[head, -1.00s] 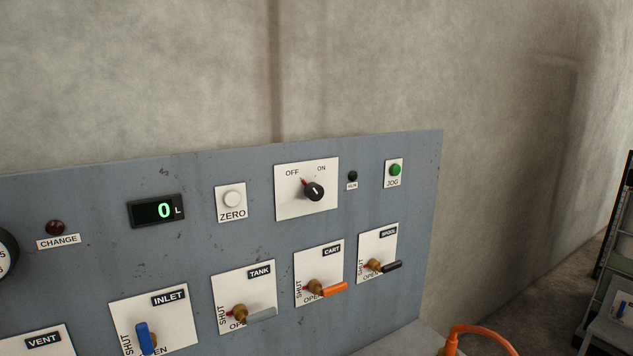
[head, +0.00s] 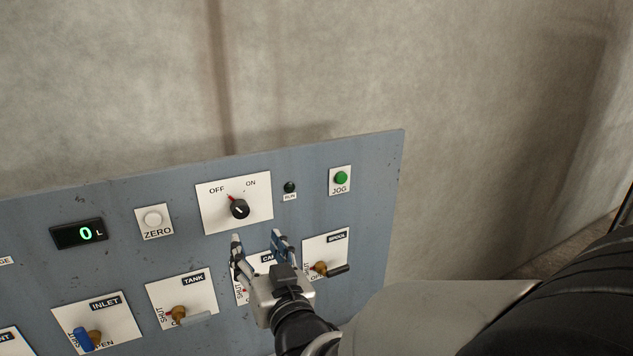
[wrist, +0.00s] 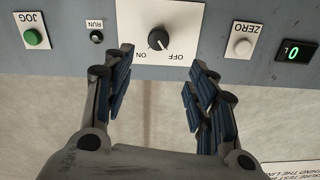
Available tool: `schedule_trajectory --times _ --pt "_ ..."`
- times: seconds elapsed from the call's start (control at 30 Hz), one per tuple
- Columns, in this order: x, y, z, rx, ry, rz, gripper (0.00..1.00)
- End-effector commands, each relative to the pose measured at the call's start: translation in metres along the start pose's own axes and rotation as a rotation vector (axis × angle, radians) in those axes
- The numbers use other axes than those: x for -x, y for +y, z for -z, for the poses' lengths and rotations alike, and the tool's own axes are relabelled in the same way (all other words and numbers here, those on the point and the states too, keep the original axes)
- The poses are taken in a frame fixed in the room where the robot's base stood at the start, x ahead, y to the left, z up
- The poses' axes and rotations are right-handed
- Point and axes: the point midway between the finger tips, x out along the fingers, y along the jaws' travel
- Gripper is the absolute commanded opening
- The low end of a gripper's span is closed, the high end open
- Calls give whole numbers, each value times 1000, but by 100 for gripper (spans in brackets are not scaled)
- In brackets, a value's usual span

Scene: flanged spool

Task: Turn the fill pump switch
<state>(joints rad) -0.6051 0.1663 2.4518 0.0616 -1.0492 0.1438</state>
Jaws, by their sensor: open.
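The fill pump switch is taken to be the black rotary knob (head: 239,209) on a white OFF/ON plate (head: 210,222) in the grey panel. Its red pointer is toward OFF in the head view. In the wrist view the knob (wrist: 158,40) shows upside down at the top centre, between and beyond my fingertips. My gripper (head: 257,240) is open and empty, just below the plate in the head view, with its fingers toward the panel. In the wrist view my gripper (wrist: 160,60) has its two fingers wide apart, not touching the knob.
Left of the plate are the ZERO button (head: 153,219) and a display reading 0 L (head: 79,234). Right are a dark RUN lamp (head: 290,187) and a green JOG button (head: 341,178). Below are TANK (head: 195,318), INLET (head: 82,338) and SPOOL (head: 338,270) levers. My arm covers most of CART.

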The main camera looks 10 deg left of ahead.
Motion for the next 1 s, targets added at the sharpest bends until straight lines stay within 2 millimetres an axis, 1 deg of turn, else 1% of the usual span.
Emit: schedule_trajectory --times 0.03,0.1,0.4,0.6,0.7,0.8,1.0 --pt "-11 0 0 0 -1 -1 52" --pt "-27 1 0 0 -1 -2 52" --pt "-93 1 1 0 -1 -2 52" --pt "-126 1 1 0 0 -2 52" --pt "-136 1 0 0 -1 -2 52" --pt "-142 1 1 0 -1 -2 52" --pt "-144 1 0 0 -1 -2 52"
